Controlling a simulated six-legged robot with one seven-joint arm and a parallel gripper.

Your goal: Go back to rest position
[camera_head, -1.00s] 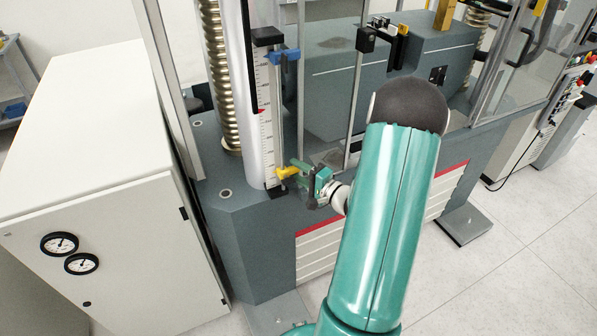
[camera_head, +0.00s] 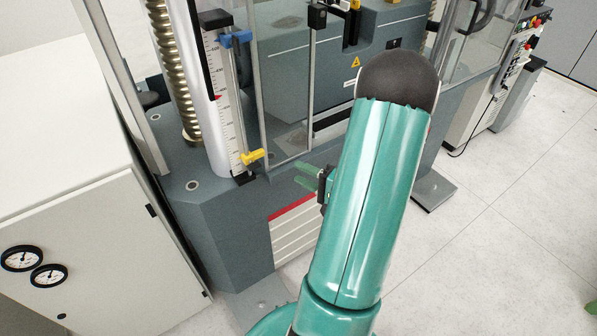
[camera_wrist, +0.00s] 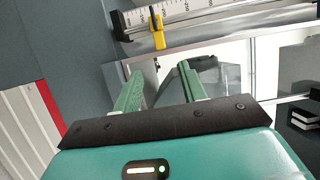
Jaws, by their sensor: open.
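My gripper (camera_head: 308,177) is in front of the testing machine, partly hidden behind my teal arm in the head view. In the wrist view its two green fingers (camera_wrist: 160,82) are apart with nothing between them. A yellow pointer clamp (camera_head: 252,157) sits low on the machine's white ruler scale (camera_head: 226,110), apart from my gripper and to its left. The yellow clamp also shows beyond the fingers in the wrist view (camera_wrist: 158,32). A blue clamp (camera_head: 236,39) sits near the top of the scale.
The grey testing machine (camera_head: 225,225) with clear doors stands close in front. A white cabinet with gauges (camera_head: 85,245) is at the left. A control console (camera_head: 500,85) stands at the back right. The floor (camera_head: 490,220) to the right is mostly clear.

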